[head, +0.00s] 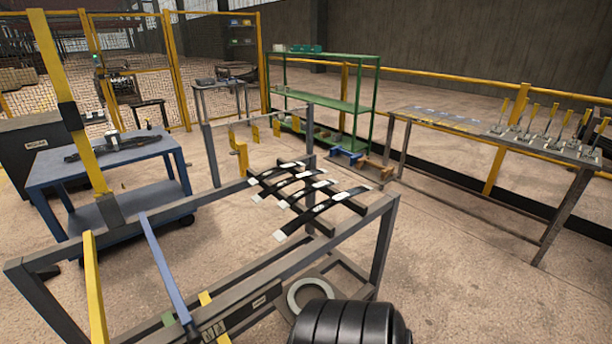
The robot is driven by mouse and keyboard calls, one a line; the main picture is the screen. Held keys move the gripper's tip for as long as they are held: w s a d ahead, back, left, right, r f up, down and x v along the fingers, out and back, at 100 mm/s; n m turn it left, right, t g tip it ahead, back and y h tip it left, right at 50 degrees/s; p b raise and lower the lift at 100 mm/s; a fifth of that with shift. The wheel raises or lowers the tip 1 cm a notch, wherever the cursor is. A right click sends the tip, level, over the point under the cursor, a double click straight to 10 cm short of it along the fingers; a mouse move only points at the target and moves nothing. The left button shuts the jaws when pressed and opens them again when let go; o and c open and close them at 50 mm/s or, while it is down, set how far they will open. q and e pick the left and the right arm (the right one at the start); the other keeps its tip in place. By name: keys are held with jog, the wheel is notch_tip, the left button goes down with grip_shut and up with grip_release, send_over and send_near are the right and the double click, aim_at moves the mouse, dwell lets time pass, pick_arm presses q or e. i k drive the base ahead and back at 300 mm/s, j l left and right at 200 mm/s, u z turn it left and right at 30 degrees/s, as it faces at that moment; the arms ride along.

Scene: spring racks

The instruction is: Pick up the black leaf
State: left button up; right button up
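Several black leaf springs (323,210) with pale ends lie side by side across the dark metal rack (383,232) in the middle of the head view. They slant up to the right, and dark bars cross under them. I cannot tell which single one is the black leaf of the task. Another long dark leaf-like part (95,150) lies on the blue cart (62,172) at the left. Neither of my grippers shows in the head view, and nothing is seen holding a leaf.
A green shelf (345,105) stands behind. A long table with metal parts (480,140) is at the right. Open floor (480,270) lies right of the rack.

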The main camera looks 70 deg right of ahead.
aim_at(286, 204)
jog(key=z, duration=2.35)
jog(key=i+l+u, duration=0.1)
jog(key=i+l, duration=0.4)
jog(key=l, duration=0.25)
jog(key=i+l+u, duration=0.15)
jog(key=l, duration=0.25)
jog(key=i, duration=0.05)
